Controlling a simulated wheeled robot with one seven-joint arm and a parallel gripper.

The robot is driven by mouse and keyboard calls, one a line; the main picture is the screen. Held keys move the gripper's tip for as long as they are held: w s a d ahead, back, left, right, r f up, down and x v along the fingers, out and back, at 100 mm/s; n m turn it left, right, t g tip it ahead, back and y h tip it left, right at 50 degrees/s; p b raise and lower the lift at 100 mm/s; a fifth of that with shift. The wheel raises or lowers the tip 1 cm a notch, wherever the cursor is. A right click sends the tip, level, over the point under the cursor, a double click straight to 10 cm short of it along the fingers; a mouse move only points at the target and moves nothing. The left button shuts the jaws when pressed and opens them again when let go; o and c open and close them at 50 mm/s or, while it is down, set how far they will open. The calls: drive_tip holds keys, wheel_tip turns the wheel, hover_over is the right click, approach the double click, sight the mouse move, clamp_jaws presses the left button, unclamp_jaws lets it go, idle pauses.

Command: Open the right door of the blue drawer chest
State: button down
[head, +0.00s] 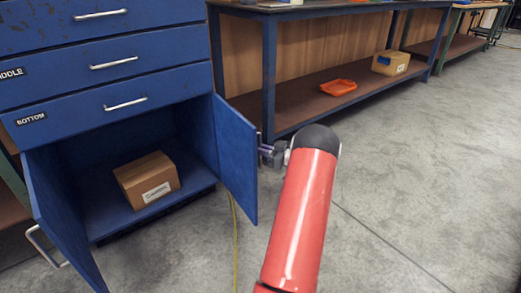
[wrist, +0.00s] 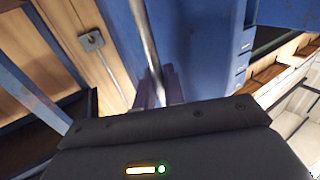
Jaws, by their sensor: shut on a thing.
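The blue drawer chest (head: 108,55) stands at the left in the head view. Its right door (head: 236,160) is swung out from the cabinet opening. My gripper (head: 264,150) is at the outer face of this door, near its free edge, shut on the door handle. In the wrist view the handle (wrist: 146,40) is a metal bar running down between the gripper's fingers (wrist: 158,88). The blue door surface (wrist: 205,60) is just right of the bar. The grip itself is partly hidden by the gripper body.
The left door (head: 62,215) also stands open. A cardboard box (head: 147,180) sits inside the cabinet. A blue workbench (head: 268,75) stands behind, with an orange tray (head: 338,88) and a box (head: 390,63) on its shelf. A yellow cable (head: 235,225) lies on the floor. The floor at the right is clear.

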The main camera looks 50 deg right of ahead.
drive_tip(key=shift+r, duration=0.1)
drive_tip(key=c, duration=1.7)
unclamp_jaws()
drive_tip(key=v, duration=0.7)
drive_tip(key=shift+s+d, duration=0.1)
drive_tip(key=shift+s, duration=0.25)
